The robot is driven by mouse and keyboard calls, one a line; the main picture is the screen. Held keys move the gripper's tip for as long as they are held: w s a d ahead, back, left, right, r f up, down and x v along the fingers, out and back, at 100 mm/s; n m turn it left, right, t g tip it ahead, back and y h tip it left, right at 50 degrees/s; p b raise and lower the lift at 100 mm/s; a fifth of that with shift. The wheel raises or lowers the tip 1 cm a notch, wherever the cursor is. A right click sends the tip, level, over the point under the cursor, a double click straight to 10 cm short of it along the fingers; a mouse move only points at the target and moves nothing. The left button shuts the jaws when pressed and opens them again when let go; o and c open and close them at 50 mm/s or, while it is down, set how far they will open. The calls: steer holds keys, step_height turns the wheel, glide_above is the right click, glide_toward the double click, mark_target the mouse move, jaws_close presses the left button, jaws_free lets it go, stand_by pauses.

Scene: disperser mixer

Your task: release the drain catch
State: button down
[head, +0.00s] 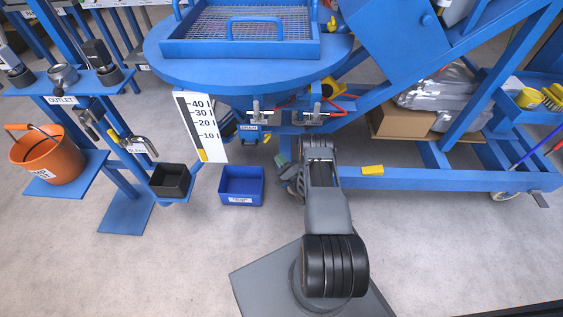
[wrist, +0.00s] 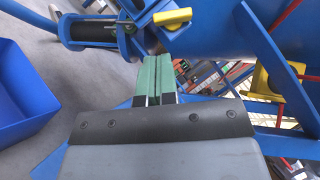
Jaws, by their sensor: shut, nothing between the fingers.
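Under the round blue vessel (head: 240,50), a small label that seems to read DRAIN (head: 248,128) marks a fitting in the head view. In the wrist view, a yellow lever (wrist: 172,17) sits on a blue bracket at the end of a black cylinder (wrist: 92,31); it looks like the drain catch, though no label shows there. My gripper (wrist: 157,58) has green fingers lying together, empty, with tips just below the yellow lever in the picture. I cannot tell whether they touch it. In the head view, my gripper (head: 281,160) is mostly hidden by my arm.
A blue bin (head: 242,198) stands on the floor below, left of my arm; its wall (wrist: 40,118) shows in the wrist view. A black box (head: 170,194), an orange bucket (head: 45,160) and a level scale (head: 203,137) are further left. A blue frame beam (head: 440,180) runs right.

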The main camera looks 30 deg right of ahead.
mark_target(267, 137)
steer(key=b+x, duration=0.1)
steer(key=x, duration=0.5)
steer(key=shift+w, duration=0.2)
steer(key=shift+a, duration=0.1)
